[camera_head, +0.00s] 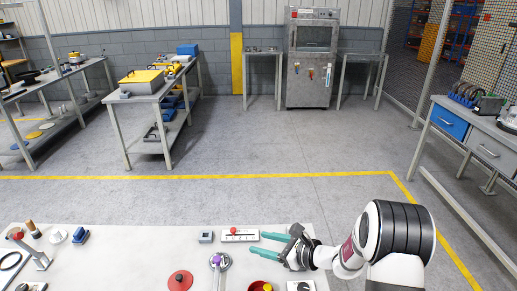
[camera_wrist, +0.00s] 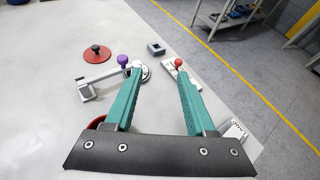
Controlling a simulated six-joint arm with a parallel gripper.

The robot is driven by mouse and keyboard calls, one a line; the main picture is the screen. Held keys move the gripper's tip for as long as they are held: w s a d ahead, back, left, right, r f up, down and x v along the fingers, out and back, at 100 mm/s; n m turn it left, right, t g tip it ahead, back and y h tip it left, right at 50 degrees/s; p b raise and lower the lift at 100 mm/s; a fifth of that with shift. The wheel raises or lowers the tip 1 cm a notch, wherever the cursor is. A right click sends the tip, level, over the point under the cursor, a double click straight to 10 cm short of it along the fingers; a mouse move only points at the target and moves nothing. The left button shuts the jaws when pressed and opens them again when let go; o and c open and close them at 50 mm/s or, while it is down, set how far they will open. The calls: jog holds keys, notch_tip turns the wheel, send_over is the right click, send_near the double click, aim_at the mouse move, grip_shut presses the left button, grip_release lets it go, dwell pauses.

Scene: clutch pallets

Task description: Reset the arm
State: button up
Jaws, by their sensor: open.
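My gripper (camera_head: 268,243) is stretched out to the left over the right part of the white table (camera_head: 120,250) in the head view. Its two green fingers are spread apart and nothing is between them. In the wrist view the fingers of my gripper (camera_wrist: 160,80) also stand wide apart. A white block with a red knob (camera_wrist: 178,66) lies beyond the right fingertip. A device with a purple knob (camera_wrist: 123,61) stands beyond the left fingertip. Whether either touches the fingers cannot be told, but both look clear of them.
A red disc with a dark knob (camera_head: 180,281) and a small grey square block (camera_head: 206,237) lie on the table. A red bowl (camera_head: 262,286) sits below my gripper. Several small items stand at the far left. The table's middle left is clear.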

jog(key=s+a+r+n+g, duration=0.3)
jog(key=s+r+n, duration=0.15)
jog(key=s, duration=0.25)
jog(key=s+a+r+n+g, duration=0.3)
jog(key=s+r+n, duration=0.1)
jog(key=s+r, duration=0.2)
jog(key=s+d+n+g+h, duration=0.1)
jog(key=s+d+n+h, duration=0.3)
jog(key=s, duration=0.7)
jog(key=s+d+n+g+h, duration=0.1)
jog(key=s+d+n+h, duration=0.3)
jog(key=s, duration=0.8)
jog(key=shift+s+d+n+h, duration=0.15)
jog(key=shift+d+n+h, duration=0.4)
jog(key=shift+n, duration=0.7)
jog(key=shift+d, duration=0.1)
